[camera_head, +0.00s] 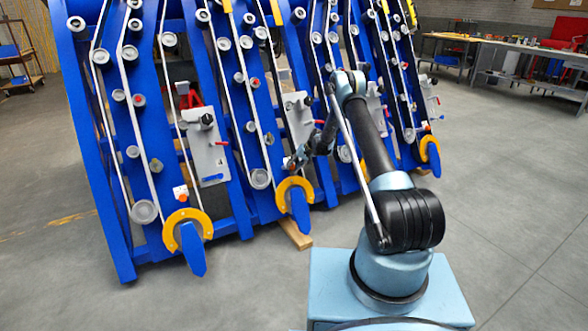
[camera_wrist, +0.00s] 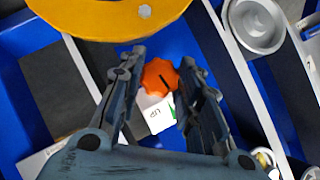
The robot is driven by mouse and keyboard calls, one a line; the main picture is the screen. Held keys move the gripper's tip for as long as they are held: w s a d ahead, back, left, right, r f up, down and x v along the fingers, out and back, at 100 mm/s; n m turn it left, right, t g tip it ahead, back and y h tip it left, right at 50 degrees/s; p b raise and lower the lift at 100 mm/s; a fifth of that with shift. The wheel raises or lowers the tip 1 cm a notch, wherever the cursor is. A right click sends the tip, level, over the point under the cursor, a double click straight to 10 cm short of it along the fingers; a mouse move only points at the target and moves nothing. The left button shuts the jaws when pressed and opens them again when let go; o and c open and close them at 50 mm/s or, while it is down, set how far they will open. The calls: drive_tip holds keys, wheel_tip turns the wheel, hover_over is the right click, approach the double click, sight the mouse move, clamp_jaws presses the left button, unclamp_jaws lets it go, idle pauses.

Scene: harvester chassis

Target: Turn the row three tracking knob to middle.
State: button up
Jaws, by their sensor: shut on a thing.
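An orange lobed knob (camera_wrist: 159,76) with a dark pointer line sits between the two fingers of my gripper (camera_wrist: 160,68) in the wrist view. The gripper is shut on it. A white label plate (camera_wrist: 155,112) with the letters "UP" and a green mark shows just below the knob. In the head view my gripper (camera_head: 297,162) is low on the blue chassis, just above a yellow ring (camera_head: 294,184). The knob it holds cannot be made out there. I cannot tell which row number this is.
Blue slanted row units (camera_head: 90,130) with belts and grey rollers stand side by side. Another white plate with an orange knob (camera_head: 181,195) is on the leftmost unit. A wooden block (camera_head: 296,234) lies on the floor. Workbenches (camera_head: 530,62) stand behind right; the floor at right is clear.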

drive_tip(key=shift+w+d+m+y, duration=0.2)
drive_tip(key=shift+d+m+y, duration=0.1)
drive_tip(key=shift+m+y, duration=0.1)
idle(0.3)
drive_tip(key=o, duration=1)
drive_tip(key=shift+o, duration=0.2)
drive_tip(key=shift+s+a, duration=0.1)
drive_tip(key=v, duration=1.1)
drive_tip(key=shift+d+r, duration=0.25)
drive_tip(key=shift+d, duration=0.15)
